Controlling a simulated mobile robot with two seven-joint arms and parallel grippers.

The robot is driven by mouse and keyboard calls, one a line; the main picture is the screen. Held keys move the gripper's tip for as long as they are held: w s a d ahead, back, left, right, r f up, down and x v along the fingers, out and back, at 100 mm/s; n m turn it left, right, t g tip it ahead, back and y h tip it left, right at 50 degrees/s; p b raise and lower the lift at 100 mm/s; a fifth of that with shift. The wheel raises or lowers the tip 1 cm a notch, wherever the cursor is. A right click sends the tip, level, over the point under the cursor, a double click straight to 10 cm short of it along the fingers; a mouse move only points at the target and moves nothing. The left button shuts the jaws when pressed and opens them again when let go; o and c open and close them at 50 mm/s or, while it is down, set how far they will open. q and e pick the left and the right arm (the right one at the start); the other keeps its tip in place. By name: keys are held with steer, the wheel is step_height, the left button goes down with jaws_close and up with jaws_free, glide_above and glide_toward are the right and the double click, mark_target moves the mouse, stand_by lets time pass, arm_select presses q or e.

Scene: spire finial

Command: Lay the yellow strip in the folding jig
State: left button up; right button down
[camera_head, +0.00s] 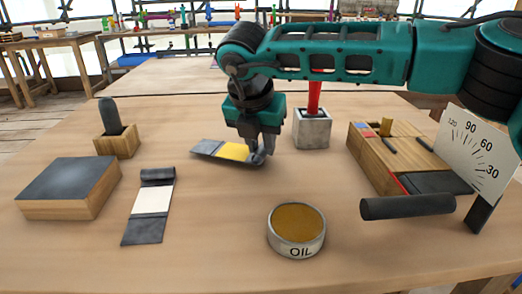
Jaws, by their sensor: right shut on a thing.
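My right gripper (258,158) points down at the middle of the table and is shut on the right end of the yellow strip (234,151). The strip has a yellow middle and a dark grey left end that reaches out to the left. It lies near the table surface; I cannot tell whether it touches. The folding jig (369,167) is a wooden block at the right, with a dark plate, a dark roller handle (408,206) in front and a white angle scale (478,152). No strip shows in it. My left gripper is not in view.
A white strip with dark ends (151,201) lies at the left, beside a dark-topped wooden block (70,187). A wooden holder (117,142) stands behind. An oil tin (297,226) is at the front middle. A grey block (312,131) with a red handle stands between gripper and jig.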

steer(key=shift+f, duration=0.75)
steer(key=c, duration=1.4)
jaws_free()
steer(key=shift+f, duration=0.15)
steer(key=o, duration=0.5)
